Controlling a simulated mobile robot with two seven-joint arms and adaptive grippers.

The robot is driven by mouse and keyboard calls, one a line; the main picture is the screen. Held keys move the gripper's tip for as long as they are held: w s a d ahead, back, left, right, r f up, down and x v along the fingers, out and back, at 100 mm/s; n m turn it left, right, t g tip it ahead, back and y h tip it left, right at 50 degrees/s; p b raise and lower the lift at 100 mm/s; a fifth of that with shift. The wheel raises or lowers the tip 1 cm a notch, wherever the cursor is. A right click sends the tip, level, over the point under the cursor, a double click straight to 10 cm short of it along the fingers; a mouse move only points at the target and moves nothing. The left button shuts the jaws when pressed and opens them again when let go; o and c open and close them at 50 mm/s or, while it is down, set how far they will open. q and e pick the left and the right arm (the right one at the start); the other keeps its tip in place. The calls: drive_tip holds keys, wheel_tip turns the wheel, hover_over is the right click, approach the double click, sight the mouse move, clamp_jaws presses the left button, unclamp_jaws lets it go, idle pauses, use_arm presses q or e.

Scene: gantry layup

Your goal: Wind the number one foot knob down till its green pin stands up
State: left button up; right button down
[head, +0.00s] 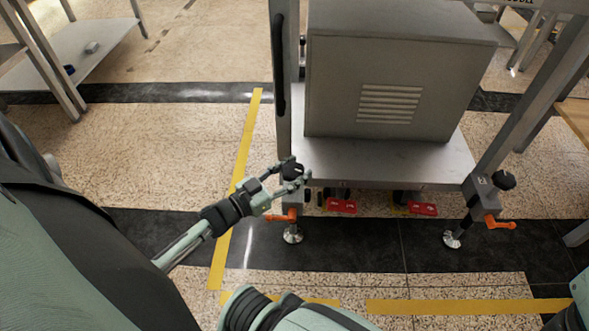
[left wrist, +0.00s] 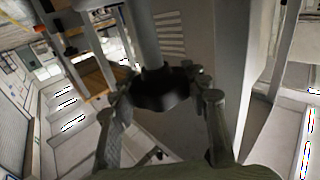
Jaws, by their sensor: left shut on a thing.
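My left gripper (head: 291,178) is shut on a black foot knob (head: 290,166) at the front left corner of the grey gantry base. In the left wrist view the dark knob (left wrist: 160,90) sits between the two fingers, below a grey post. The foot under this knob has an orange lever (head: 281,217) and a round metal pad (head: 292,235) at the floor. I can make out no number and no green pin; the fingers cover part of the knob. My right gripper is not in view.
A second black knob (head: 504,180) with an orange lever (head: 500,223) is on the right front foot. Red pedals (head: 341,206) show under the base's front edge. A grey vented cabinet (head: 395,75) stands on the base. Yellow tape (head: 237,190) marks the open floor at left.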

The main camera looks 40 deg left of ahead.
use_arm(q)
drive_tip(key=m+g+h, duration=0.1)
drive_tip(key=m+h, duration=0.1)
drive_tip(key=h, duration=0.2)
drive_tip(key=shift+f+m+g+b, duration=0.1)
drive_tip(key=shift+m+g+b, duration=0.2)
drive_tip(key=shift+m+g, duration=0.1)
drive_tip(key=shift+m+g+h+b, duration=0.85)
drive_tip(key=shift+m+g+h, duration=0.4)
drive_tip(key=shift+h, duration=0.35)
drive_tip(key=shift+s+d, duration=0.1)
drive_tip(key=o, duration=1.2)
drive_tip(key=v, duration=1.2)
